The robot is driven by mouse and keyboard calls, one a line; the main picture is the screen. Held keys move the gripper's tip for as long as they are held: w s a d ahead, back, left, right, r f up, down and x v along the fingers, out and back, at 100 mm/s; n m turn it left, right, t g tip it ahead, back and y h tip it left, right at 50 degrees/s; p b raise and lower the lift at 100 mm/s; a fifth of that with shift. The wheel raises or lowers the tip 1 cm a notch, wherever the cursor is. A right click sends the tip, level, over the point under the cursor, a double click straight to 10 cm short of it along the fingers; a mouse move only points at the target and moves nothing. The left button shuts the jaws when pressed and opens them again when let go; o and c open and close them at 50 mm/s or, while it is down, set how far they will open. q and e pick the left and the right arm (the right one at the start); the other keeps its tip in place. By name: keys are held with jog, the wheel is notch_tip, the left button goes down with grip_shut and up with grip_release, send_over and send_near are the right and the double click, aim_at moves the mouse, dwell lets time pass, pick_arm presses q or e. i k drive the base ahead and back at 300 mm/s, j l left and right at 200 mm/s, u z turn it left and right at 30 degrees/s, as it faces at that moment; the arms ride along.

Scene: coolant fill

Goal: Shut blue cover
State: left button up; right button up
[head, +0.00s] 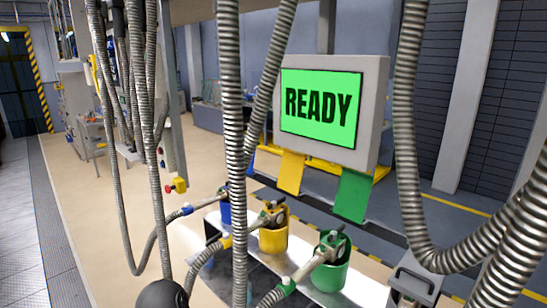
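No blue cover can be clearly made out in the head view. A blue holder (224,211) stands at the left end of a row of coloured holders, partly hidden by a ribbed hose. A blue-marked nozzle (187,210) on a hose reaches towards it. A small blue strip (251,166) shows below the left side of the screen, mostly hidden by hoses. Neither of my grippers is in view.
A yellow holder (273,240) and a green holder (330,277) hold nozzles. Grey ribbed hoses (231,100) hang across the foreground. A screen (320,107) reads READY on green. A yellow panel (290,172) and green panel (351,195) hang below it.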

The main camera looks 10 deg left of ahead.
aim_at(250, 171)
jog(key=i+j+z, duration=0.15)
jog(key=j, duration=0.5)
jog(key=i+j+z, duration=0.2)
jog(key=j, duration=0.45)
jog(key=i+j+z, duration=0.15)
jog(key=j, duration=0.5)
jog(key=i+j+z, duration=0.2)
jog(key=j, duration=0.5)
jog(key=k, duration=0.1)
